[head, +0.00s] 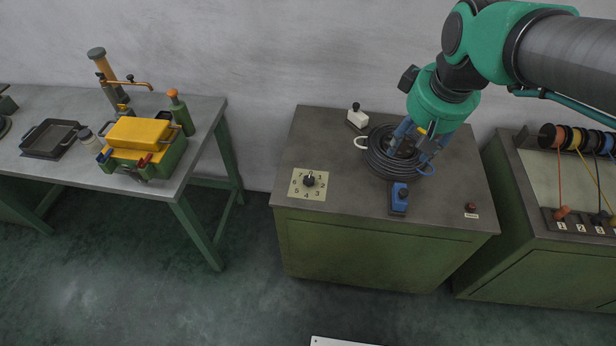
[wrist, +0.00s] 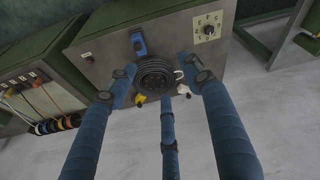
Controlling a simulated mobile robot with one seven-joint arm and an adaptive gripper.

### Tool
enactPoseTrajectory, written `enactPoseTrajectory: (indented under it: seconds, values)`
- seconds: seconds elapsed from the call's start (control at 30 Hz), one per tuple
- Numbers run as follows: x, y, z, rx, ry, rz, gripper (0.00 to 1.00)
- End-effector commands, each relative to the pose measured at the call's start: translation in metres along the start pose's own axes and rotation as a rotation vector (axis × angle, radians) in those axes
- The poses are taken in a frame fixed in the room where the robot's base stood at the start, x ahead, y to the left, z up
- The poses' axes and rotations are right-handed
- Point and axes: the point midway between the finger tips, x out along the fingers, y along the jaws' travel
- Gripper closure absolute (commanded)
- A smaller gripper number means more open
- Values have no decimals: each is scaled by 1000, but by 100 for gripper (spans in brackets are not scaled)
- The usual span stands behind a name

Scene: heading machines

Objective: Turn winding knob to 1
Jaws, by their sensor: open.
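The winding knob (head: 309,181) is a small black dial on a cream plate with numbers around it, at the left of the green cabinet's top (head: 340,225). A light mark on the knob points toward the far edge of the plate; the number it meets is too small to read surely. The knob also shows at the upper right of the wrist view (wrist: 209,29). My gripper (head: 404,140) is open and empty, above the black coil (head: 385,163), to the right of the knob and apart from it. Its spread blue fingers (wrist: 160,84) frame the coil in the wrist view.
A blue switch (head: 398,197) and a red button (head: 471,207) lie near the cabinet's front edge. A white lever (head: 356,118) stands at the back. A spool rack (head: 580,137) is at right, a workbench (head: 205,115) at left. The top between knob and coil is clear.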

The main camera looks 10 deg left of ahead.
Motion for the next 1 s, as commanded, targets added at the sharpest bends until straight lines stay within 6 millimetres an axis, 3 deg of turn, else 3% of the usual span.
enactPoseTrajectory:
  seconds: [0.2,0.5,0.8,1.0]
  values:
    - [47,-14,-56,-158,-54,-38,50]
    - [125,-47,-122,-375,-120,-91,50]
    - [217,-94,-170,-591,-181,-148,50]
    - [279,-128,-190,-724,-215,-185,50]
